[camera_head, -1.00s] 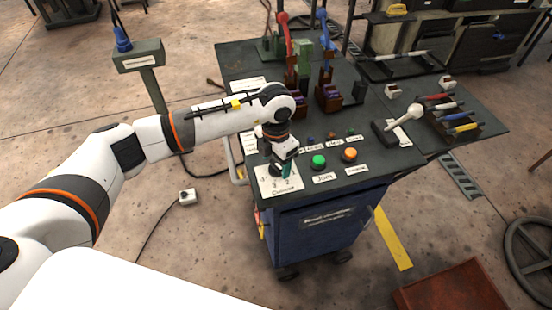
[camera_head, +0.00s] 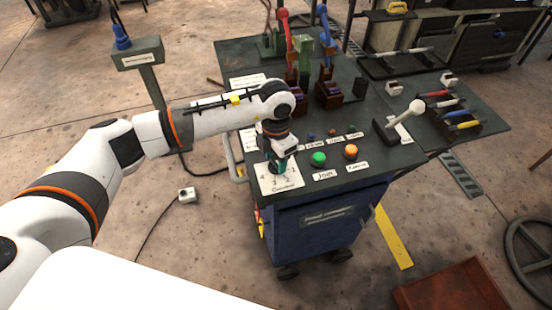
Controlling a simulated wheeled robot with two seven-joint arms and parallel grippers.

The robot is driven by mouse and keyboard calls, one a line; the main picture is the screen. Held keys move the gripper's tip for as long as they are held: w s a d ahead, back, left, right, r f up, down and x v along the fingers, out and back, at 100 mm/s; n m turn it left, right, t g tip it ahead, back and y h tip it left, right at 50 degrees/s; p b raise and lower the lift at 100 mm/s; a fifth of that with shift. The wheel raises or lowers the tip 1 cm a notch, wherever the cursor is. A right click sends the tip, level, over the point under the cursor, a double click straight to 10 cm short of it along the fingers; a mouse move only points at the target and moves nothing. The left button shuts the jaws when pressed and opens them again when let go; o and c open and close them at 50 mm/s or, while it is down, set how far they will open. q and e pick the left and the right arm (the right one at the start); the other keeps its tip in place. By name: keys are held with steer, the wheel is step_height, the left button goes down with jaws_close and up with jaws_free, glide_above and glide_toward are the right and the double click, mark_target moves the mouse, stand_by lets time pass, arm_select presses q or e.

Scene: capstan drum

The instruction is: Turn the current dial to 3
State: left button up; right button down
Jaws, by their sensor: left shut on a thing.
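The current dial's white plate (camera_head: 279,183) lies at the near left corner of the dark cart top, with numbers and a label on it. My left gripper (camera_head: 280,166) points down over the plate and is shut on the dial's knob, which it mostly hides. I cannot read which number the knob points to. My right gripper is not in view.
A green button (camera_head: 319,159) and an orange button (camera_head: 351,152) sit just right of the dial. A lever with a white ball (camera_head: 417,107) and red and blue clamps (camera_head: 326,62) stand farther back. A grey post (camera_head: 150,88) stands left of the cart.

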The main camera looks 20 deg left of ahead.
mark_target(276, 161)
arm_select(q)
steer(key=m+b, duration=0.4)
steer(key=b, duration=0.1)
steer(key=shift+w+f+m, duration=0.1)
steer(key=shift+f+m, duration=0.1)
steer(key=shift+m, duration=0.1)
steer(key=shift+r+m+b, duration=0.2)
steer(key=shift+m+b, duration=1.1)
steer(key=shift+m, duration=0.3)
steer(key=o, duration=1)
steer(key=shift+r, duration=0.1)
step_height(276, 161, up, 12)
steer(key=shift+f+b, duration=0.1)
steer(key=shift+b, duration=0.3)
